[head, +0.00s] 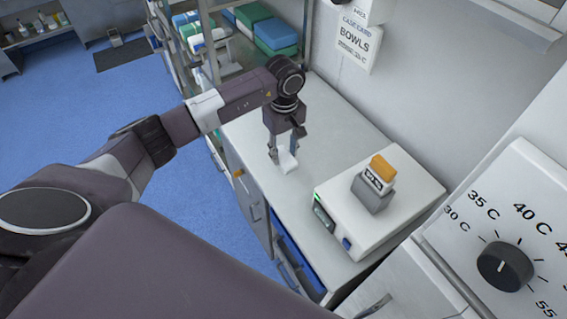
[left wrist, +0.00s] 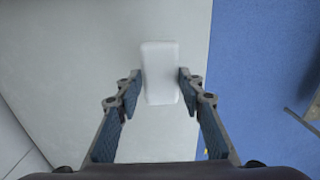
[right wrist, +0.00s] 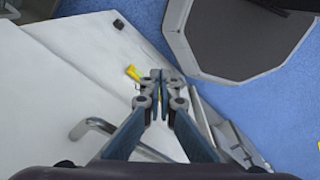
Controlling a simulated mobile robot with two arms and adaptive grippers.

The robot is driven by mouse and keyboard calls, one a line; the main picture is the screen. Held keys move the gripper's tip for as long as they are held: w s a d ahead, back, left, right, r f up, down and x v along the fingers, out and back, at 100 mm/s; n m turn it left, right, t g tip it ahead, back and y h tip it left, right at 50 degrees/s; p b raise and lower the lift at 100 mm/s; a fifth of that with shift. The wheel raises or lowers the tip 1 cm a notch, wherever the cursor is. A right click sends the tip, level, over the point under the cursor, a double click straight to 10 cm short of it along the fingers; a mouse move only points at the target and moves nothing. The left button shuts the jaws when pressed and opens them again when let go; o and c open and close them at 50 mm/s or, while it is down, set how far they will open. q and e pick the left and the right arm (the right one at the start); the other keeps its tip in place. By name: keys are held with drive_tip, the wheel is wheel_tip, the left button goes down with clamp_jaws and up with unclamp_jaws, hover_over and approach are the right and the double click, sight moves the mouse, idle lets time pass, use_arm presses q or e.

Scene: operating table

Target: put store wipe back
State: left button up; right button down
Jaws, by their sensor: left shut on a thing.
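The wipe is a small white block (head: 288,162) low over or on the grey-white counter in the head view. My left gripper (head: 284,154) points down with its fingers on either side of it. In the left wrist view the white wipe (left wrist: 160,75) sits between the two fingertips of my left gripper (left wrist: 160,88), which is shut on it. Whether the wipe touches the counter I cannot tell. My right gripper (right wrist: 158,76) shows only in the right wrist view, its fingertips together with nothing visible between them.
A white box device (head: 400,215) with an orange-topped grey item (head: 376,185) stands right of the wipe on the counter (head: 235,130). Shelves with blue and green packs (head: 277,35) stand behind. A white dial panel (head: 520,215) is at right. A metal handle (right wrist: 93,125) lies near my right gripper.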

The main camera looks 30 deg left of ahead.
sight(284, 162)
use_arm(q)
wheel_tip(284, 162, down, 5)
drive_tip(key=shift+s+r+b, duration=0.1)
drive_tip(key=shift+b, duration=0.95)
drive_tip(key=shift+c, duration=0.4)
drive_tip(key=o, duration=1.1)
